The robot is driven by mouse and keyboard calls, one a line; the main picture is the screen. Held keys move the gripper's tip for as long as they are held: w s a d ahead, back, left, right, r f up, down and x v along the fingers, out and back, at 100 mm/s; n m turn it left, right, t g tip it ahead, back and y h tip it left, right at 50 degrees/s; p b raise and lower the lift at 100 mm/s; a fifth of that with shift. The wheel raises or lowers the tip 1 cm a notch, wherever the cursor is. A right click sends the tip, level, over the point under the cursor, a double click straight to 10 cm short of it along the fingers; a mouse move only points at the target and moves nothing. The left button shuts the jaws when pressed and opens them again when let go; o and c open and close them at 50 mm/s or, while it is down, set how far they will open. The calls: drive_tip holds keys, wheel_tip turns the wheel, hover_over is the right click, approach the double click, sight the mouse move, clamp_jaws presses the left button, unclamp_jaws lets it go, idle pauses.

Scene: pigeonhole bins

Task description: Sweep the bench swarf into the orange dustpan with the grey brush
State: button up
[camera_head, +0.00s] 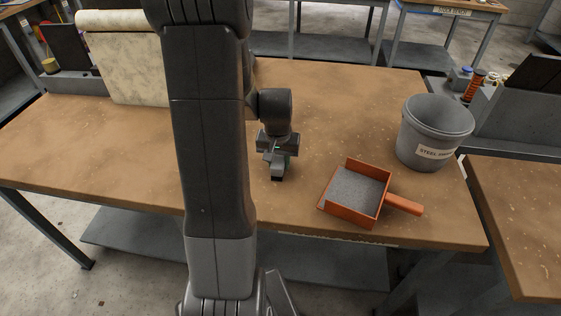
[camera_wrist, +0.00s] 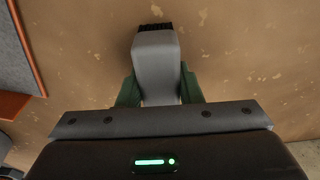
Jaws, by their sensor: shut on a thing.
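My gripper (camera_head: 276,150) is shut on the grey brush (camera_wrist: 157,62), with a finger on each side of it. The brush's dark bristles (camera_wrist: 155,28) point away from the gripper. In the head view the brush (camera_head: 279,170) points down at the bench, left of the dustpan; I cannot tell if its bristles touch. The orange dustpan (camera_head: 351,214) lies on the bench, handle to the right, its inside covered by a speckled grey layer that looks like swarf. Its edge shows at the left of the wrist view (camera_wrist: 14,105). Pale flecks dot the bench (camera_head: 330,110); I cannot tell whether they are swarf or wear marks.
A grey labelled bucket (camera_head: 436,135) stands behind the dustpan at the bench's right end. A cream roll (camera_head: 125,60) stands at the back left. My arm hides the bench's middle left. The bench behind the brush is clear. Another bench (camera_head: 520,200) stands at the right.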

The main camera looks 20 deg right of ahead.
drive_tip(key=shift+w+a, duration=0.2)
drive_tip(key=shift+a, duration=0.15)
wheel_tip(320, 180, up, 4)
drive_tip(key=shift+f+p, duration=0.2)
drive_tip(key=shift+p, duration=0.9)
drive_tip(key=shift+r+p, duration=0.55)
drive_tip(key=shift+r, duration=0.15)
drive_tip(key=shift+r+p, duration=1.1)
drive_tip(key=shift+r, duration=0.5)
